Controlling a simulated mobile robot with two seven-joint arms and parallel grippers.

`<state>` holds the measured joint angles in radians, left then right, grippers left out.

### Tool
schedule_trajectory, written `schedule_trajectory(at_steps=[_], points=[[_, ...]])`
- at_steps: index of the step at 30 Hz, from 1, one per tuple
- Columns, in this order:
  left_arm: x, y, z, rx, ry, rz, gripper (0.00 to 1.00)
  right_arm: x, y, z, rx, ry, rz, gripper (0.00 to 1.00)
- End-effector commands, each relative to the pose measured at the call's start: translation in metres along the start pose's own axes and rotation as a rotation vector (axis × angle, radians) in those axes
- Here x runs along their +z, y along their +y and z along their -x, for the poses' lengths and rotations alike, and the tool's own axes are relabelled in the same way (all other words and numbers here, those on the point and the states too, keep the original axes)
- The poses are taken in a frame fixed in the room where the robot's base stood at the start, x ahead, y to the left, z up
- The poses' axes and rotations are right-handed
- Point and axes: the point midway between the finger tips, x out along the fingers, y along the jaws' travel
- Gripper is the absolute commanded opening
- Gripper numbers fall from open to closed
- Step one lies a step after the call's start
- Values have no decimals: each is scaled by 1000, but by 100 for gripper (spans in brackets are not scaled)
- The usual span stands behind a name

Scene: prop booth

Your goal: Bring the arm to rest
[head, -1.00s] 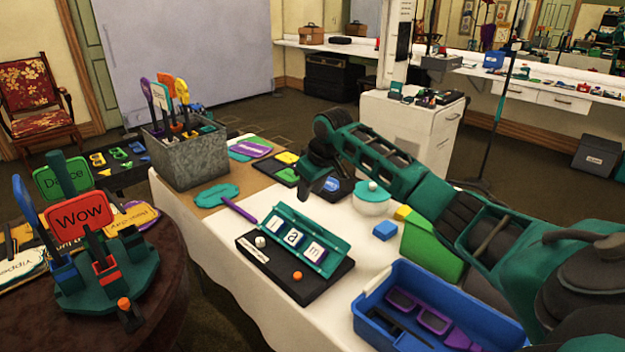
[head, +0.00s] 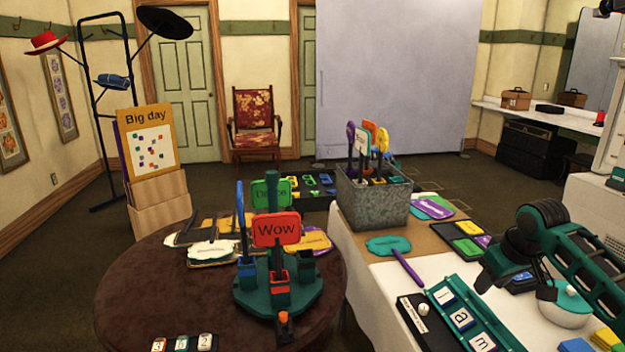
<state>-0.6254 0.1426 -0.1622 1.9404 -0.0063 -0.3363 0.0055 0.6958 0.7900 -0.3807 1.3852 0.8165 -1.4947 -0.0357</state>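My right arm comes in from the right edge in the head view. Its gripper (head: 486,283) points down above the white-covered table (head: 390,283), close to the far edge of a teal letter rack (head: 484,315) with tiles reading "I", "a", "m". I see nothing held in it, but its fingers are dark and small, so I cannot tell whether they are open. My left gripper is not in view.
A pot with a teal lid (head: 567,306) stands beside my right arm. A metal bin (head: 372,203) of signs stands at the back. A round brown table (head: 130,300) at left holds a teal sign stand (head: 252,298).

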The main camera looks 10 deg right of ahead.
Motion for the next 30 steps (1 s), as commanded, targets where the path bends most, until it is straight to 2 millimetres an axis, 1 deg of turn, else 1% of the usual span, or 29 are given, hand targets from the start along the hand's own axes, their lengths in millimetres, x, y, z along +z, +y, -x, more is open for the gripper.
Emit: schedule_trajectory(at_steps=[1,2,3,5,6,8,9,10,11,12,14,15,18,21,26,30], points=[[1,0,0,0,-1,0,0,13,-25,-17,-15,-19,40,38],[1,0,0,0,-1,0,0,21,-40,-25,-20,-27,64,38],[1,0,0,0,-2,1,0,34,-60,-36,-28,-37,95,38],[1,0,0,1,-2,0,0,55,-92,-50,-41,-48,140,38],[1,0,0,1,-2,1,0,70,-112,-57,-51,-51,164,38],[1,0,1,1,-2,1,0,92,-141,-64,-65,-52,193,38],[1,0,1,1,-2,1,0,107,-158,-67,-76,-52,207,38],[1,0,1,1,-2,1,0,118,-171,-68,-83,-51,214,38],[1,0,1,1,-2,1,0,129,-183,-68,-90,-49,220,38],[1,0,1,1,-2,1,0,145,-198,-67,-99,-48,223,38],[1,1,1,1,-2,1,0,167,-218,-63,-110,-44,220,38],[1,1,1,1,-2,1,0,182,-229,-59,-117,-42,212,38],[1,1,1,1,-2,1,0,214,-250,-45,-121,-36,181,38],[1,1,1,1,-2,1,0,239,-260,-30,-115,-34,143,38],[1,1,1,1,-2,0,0,269,-267,-8,-95,-40,79,38],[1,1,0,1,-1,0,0,291,-266,12,-68,-50,23,38]])
